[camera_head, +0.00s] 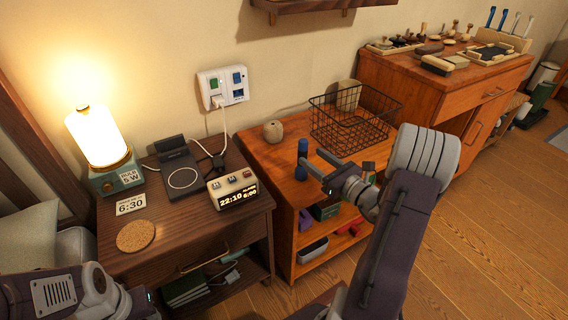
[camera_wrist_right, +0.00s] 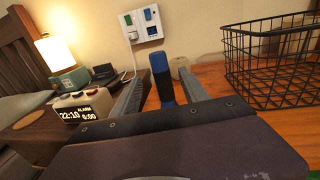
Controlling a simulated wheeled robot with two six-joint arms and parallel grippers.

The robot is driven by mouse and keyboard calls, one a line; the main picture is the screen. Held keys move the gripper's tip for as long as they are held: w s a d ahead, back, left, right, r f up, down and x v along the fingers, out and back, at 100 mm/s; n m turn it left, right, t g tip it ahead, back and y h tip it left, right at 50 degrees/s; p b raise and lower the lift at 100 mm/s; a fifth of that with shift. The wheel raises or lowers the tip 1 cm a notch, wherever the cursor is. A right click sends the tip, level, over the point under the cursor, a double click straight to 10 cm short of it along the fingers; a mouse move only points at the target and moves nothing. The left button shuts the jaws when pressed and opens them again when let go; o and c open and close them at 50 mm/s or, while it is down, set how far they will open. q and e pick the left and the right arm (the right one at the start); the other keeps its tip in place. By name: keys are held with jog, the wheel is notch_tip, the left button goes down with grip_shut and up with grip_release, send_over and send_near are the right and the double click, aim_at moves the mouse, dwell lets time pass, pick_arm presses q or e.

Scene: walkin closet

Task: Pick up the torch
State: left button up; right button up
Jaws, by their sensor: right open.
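The torch is a blue and black cylinder (camera_head: 302,152) that stands upright near the left front of the orange wooden shelf unit. In the right wrist view the torch (camera_wrist_right: 162,80) shows between and beyond my two fingers. My right gripper (camera_head: 313,164) is open, level, and points at the torch from the right. Its fingertips are close to the torch; I cannot tell whether they touch it. My left arm comes in at the lower left, and its fingers cannot be made out there.
A black wire basket (camera_head: 345,125) and a round beige object (camera_head: 273,131) stand behind the torch. The nightstand at left holds a lit lamp (camera_head: 98,138), a charging pad (camera_head: 183,178), an alarm clock (camera_head: 233,191) and a cork coaster (camera_head: 136,236). A cabinet (camera_head: 425,90) stands at right.

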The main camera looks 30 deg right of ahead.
aim_at(306, 152)
jog(key=shift+w, duration=0.45)
jog(key=b+x, duration=0.1)
jog(key=x, duration=0.2)
jog(key=b+x, duration=0.1)
jog(key=x, duration=0.4)
jog(key=shift+b, duration=0.4)
grip_shut()
dwell(0.5)
